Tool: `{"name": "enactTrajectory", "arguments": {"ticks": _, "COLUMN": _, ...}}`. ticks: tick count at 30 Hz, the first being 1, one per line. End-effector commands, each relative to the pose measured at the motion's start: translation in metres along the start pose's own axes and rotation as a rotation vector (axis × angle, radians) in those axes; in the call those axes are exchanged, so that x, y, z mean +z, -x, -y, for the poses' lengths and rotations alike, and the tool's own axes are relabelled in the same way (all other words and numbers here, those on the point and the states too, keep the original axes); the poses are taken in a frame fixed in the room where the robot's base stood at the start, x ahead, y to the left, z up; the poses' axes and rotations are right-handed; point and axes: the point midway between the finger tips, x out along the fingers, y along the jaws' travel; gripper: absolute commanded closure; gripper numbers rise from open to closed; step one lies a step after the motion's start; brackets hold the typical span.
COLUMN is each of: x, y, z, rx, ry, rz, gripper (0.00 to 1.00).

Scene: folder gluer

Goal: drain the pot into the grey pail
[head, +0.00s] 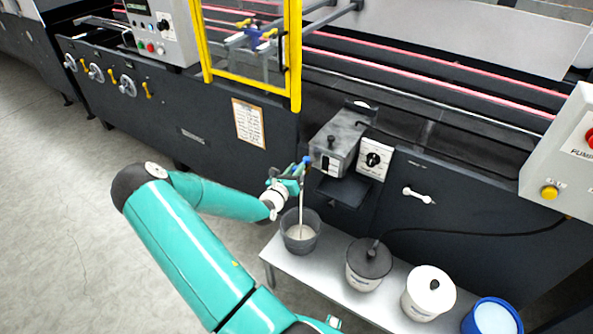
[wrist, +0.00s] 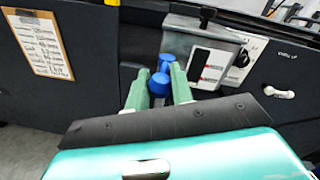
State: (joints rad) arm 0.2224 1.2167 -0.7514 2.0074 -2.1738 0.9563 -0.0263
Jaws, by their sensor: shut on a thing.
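The grey metal glue pot (head: 340,140) is mounted on the machine's dark side panel; it also shows in the wrist view (wrist: 195,45). A blue drain handle (wrist: 160,84) at the pot's left side sits between the fingers of my gripper (wrist: 158,88). My gripper (head: 303,168) is shut on this handle. A thin whitish stream (head: 301,210) falls from beside my gripper into the grey pail (head: 289,245). The pail stands upright on a bench below, with pale liquid inside. The pot's inside is hidden.
The pale bench (head: 330,284) also holds a dark-lidded bucket (head: 366,281), a white-lidded bucket (head: 419,307) and a blue tub (head: 492,318). A black hose (head: 460,234) runs along the panel. A yellow guard frame (head: 296,55) stands above left. Open floor lies left.

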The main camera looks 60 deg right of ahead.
Motion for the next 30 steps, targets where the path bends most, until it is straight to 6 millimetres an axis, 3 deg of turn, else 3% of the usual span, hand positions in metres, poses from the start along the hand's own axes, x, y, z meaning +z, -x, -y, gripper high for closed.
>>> {"name": "enactTrajectory", "arguments": {"ticks": 7, "x": 0.001, "y": -0.001, "z": 0.002, "rx": -0.003, "ry": -0.001, "rz": 0.003, "gripper": 1.0}}
{"name": "enactTrajectory", "arguments": {"ticks": 8, "x": 0.001, "y": -0.001, "z": 0.002, "rx": -0.003, "ry": -0.001, "rz": 0.003, "gripper": 0.75}}
{"name": "enactTrajectory", "arguments": {"ticks": 11, "x": 0.001, "y": -0.001, "z": 0.002, "rx": -0.002, "ry": -0.001, "rz": 0.002, "gripper": 0.56}}
{"name": "enactTrajectory", "arguments": {"ticks": 22, "x": 0.0, "y": 0.005, "z": 0.002, "rx": 0.001, "ry": 0.0, "rz": 0.001, "gripper": 0.56}}
{"name": "enactTrajectory", "arguments": {"ticks": 26, "x": 0.0, "y": 0.021, "z": 0.001, "rx": 0.002, "ry": 0.0, "rz": 0.0, "gripper": 0.56}}
{"name": "enactTrajectory", "arguments": {"ticks": 30, "x": 0.0, "y": 0.051, "z": 0.0, "rx": 0.003, "ry": 0.0, "rz": 0.0, "gripper": 0.56}}
